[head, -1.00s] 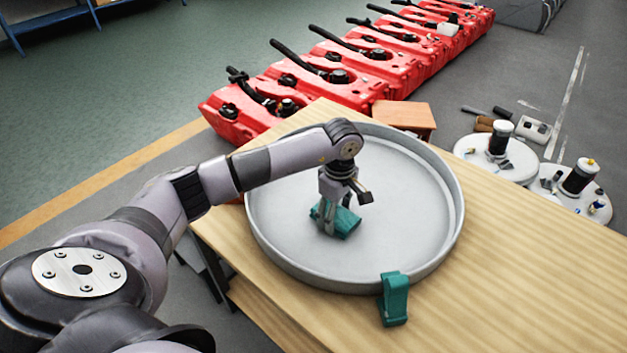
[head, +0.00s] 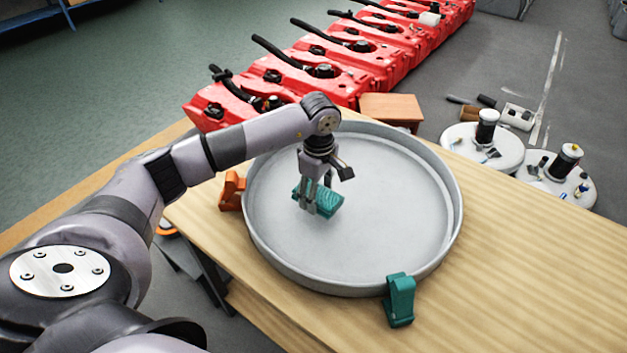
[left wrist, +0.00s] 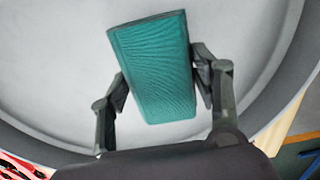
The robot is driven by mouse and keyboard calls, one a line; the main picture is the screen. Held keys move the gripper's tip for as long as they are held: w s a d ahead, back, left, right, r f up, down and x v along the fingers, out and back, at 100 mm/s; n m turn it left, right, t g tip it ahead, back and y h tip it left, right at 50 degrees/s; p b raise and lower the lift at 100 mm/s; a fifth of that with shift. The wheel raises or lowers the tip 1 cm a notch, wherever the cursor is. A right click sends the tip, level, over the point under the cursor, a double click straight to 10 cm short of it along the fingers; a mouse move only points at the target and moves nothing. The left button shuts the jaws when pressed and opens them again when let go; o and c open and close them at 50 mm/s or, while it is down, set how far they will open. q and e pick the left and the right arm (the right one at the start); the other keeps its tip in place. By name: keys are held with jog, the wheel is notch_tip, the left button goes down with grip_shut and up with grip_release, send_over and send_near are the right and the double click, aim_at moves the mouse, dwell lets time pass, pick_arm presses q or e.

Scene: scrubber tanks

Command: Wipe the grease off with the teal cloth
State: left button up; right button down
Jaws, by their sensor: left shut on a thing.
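My left gripper (head: 318,207) is shut on the teal cloth (head: 326,199), a folded, ribbed block. It holds the cloth over the left part of a large round grey pan (head: 400,225) with a raised rim. I cannot tell whether the cloth touches the pan floor. In the left wrist view the cloth (left wrist: 155,75) sits between the two fingers (left wrist: 163,92), with the grey pan floor beyond it. I see no clear grease mark on the visible pan floor; the part behind the cloth and gripper is hidden. My right gripper is not in view.
The pan stands on a wooden table (head: 520,270). A teal holder (head: 399,300) stands at the pan's front rim, an orange holder (head: 231,190) at its left. Red tanks (head: 335,80) and a brown wooden block (head: 391,109) lie behind. Bare table lies to the right.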

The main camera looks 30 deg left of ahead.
pick_arm(q)
jog(key=shift+a+r+p, duration=0.15)
jog(key=shift+r+p, duration=0.3)
jog(key=shift+r, duration=0.45)
jog(key=shift+r+p, duration=0.5)
jog(key=shift+r, duration=0.6)
